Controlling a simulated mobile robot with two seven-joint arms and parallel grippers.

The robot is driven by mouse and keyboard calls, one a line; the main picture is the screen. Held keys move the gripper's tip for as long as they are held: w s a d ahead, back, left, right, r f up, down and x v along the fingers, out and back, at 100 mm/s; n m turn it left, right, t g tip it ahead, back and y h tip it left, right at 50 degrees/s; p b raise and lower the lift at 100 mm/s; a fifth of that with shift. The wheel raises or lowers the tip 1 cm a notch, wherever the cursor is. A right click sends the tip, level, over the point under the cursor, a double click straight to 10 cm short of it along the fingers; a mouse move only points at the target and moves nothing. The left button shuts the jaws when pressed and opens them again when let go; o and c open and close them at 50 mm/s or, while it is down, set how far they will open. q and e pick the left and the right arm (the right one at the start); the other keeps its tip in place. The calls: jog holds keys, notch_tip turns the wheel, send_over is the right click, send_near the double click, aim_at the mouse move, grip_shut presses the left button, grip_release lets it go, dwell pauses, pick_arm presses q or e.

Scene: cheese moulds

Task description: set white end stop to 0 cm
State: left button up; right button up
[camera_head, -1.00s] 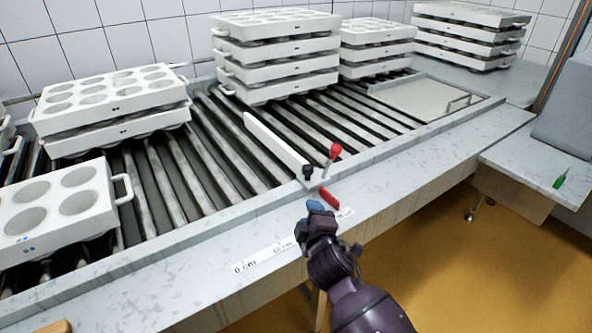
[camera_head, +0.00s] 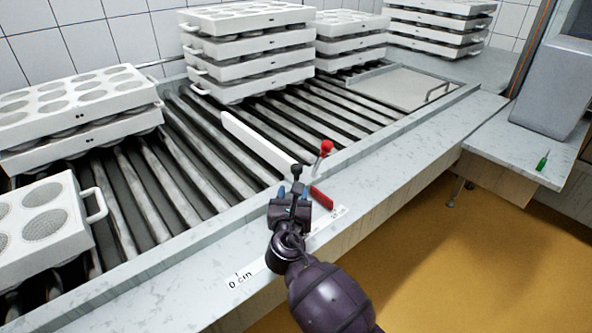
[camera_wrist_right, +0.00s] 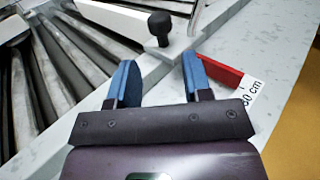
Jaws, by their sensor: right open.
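The white end stop (camera_head: 258,143) is a long white bar lying across the rollers. At its front end are a black knob (camera_head: 296,170), a lever with a red ball (camera_head: 326,147) and a red piece (camera_head: 321,197) over the front ledge. My right gripper (camera_head: 289,190) is open and empty at the black knob. In the right wrist view the blue fingertips (camera_wrist_right: 161,66) point at the black knob (camera_wrist_right: 160,24), which shows beyond and between them. The red piece (camera_wrist_right: 219,71) is right of the fingers. My left gripper is out of view.
A "0 cm" label (camera_head: 240,281) sits on the ledge at lower left. Another label (camera_wrist_right: 250,91) lies beside the red piece, its number partly hidden. Stacked white moulds (camera_head: 250,65) stand behind; another mould (camera_head: 42,228) is at left. The rollers left of the bar are partly free.

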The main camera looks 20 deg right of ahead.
aim_at(296, 175)
jog(key=x, duration=0.3)
jog(key=b+x, duration=0.1)
jog(key=x, duration=0.2)
jog(key=b+x, duration=0.1)
jog(key=x, duration=0.2)
jog(key=shift+f, duration=0.3)
jog(key=shift+w+d+r, duration=0.2)
jog(key=shift+w, duration=0.3)
grip_shut()
